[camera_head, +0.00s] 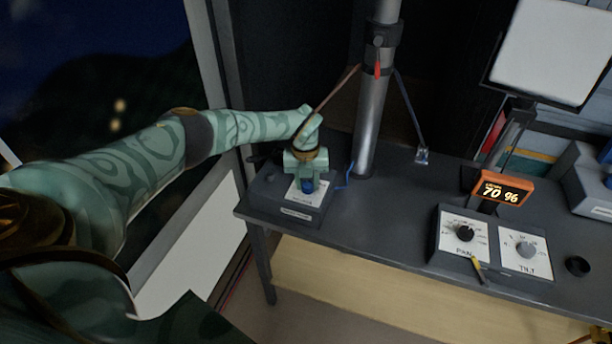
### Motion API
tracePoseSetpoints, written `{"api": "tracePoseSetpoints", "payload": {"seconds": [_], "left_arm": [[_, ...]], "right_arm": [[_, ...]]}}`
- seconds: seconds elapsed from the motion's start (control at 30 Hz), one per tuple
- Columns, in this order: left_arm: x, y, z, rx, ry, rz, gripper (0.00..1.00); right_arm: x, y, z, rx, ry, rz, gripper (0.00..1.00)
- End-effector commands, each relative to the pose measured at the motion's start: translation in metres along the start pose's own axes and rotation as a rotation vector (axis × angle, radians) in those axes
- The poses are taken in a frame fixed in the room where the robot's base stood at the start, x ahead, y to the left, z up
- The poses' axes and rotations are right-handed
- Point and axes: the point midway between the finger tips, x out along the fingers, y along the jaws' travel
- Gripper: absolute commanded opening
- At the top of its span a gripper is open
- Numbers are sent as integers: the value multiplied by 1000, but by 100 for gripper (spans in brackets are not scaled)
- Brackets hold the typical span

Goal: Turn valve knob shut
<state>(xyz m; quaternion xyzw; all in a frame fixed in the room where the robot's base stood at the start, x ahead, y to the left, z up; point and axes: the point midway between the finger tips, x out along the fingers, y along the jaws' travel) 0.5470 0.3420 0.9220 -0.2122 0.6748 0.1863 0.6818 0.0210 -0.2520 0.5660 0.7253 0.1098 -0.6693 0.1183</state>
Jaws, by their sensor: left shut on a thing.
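A blue valve knob (308,186) stands on a dark box (262,191) with a white label plate, at the left end of the dark desk. My left gripper (307,180) comes down from above and is shut on the blue knob. The fingers and wrist hide most of the knob, so its turn angle cannot be told.
A metal mast (370,125) rises just right of the box, with cables beside it. A control box (491,250) with PAN and TILT dials and an orange display (503,188) reading 70 % sit on the desk's right. Bare desk (390,205) lies between.

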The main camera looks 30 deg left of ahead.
Motion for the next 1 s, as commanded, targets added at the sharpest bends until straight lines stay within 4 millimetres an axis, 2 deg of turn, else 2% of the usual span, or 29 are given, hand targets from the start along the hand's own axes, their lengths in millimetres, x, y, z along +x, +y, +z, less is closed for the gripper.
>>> {"api": "tracePoseSetpoints", "payload": {"seconds": [0.1,0.4,1.0], "left_arm": [[-4,-1,1,-83,-8,-2,9],[-3,-1,1,-224,-13,-3,9],[-2,-1,2,-271,-15,-4,9]], "right_arm": [[-10,1,-2,0,4,2,0],[-20,2,-4,0,7,3,0],[-22,3,-4,0,7,4,0]]}}
